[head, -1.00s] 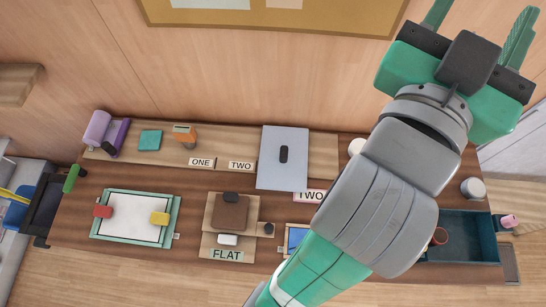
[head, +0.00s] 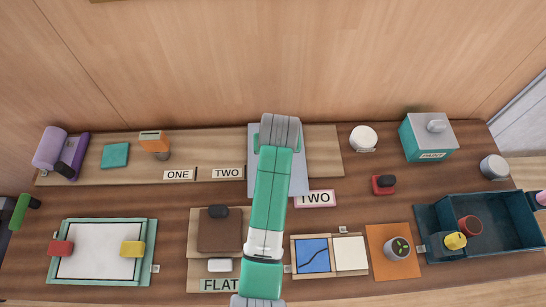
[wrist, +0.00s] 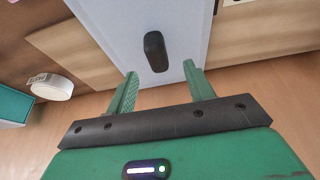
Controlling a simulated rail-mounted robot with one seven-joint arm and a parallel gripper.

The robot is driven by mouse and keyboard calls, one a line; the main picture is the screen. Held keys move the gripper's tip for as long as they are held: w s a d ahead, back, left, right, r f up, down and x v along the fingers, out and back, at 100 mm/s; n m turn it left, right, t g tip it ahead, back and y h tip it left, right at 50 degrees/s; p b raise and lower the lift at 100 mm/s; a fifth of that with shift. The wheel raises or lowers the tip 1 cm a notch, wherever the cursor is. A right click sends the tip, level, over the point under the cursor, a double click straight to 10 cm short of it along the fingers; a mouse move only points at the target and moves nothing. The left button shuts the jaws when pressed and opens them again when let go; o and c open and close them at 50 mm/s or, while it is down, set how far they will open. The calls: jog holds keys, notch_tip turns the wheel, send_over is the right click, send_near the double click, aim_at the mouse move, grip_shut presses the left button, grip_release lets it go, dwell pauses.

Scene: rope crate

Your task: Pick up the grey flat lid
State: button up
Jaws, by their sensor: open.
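The grey flat lid (head: 299,182) is a pale blue-grey rectangular plate lying across the rear wooden strip and the dark table. My arm covers its middle in the head view. In the wrist view the lid (wrist: 185,20) fills the upper middle, with its black knob (wrist: 155,52) standing up from it. My gripper (wrist: 160,70) is open and empty, with its green fingertips to either side of the knob's near end in the picture. The knob is not gripped, and I cannot tell the height gap. In the head view the fingers are largely hidden behind my wrist.
A teal PAINT box (head: 430,146) with a grey top and a white round container (head: 363,138) stand right of the lid. ONE (head: 179,175) and TWO (head: 227,173) labels lie left. A teal crate (head: 500,250) stands far right.

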jog(key=b+x, duration=0.1)
jog(key=x, duration=0.4)
jog(key=shift+w+d+f, duration=0.15)
jog(key=shift+d+f, duration=0.05)
jog(key=shift+f, duration=0.2)
grip_shut()
notch_tip(320, 180, up, 10)
jog(key=shift+r+p, duration=0.1)
jog(key=shift+p, duration=0.55)
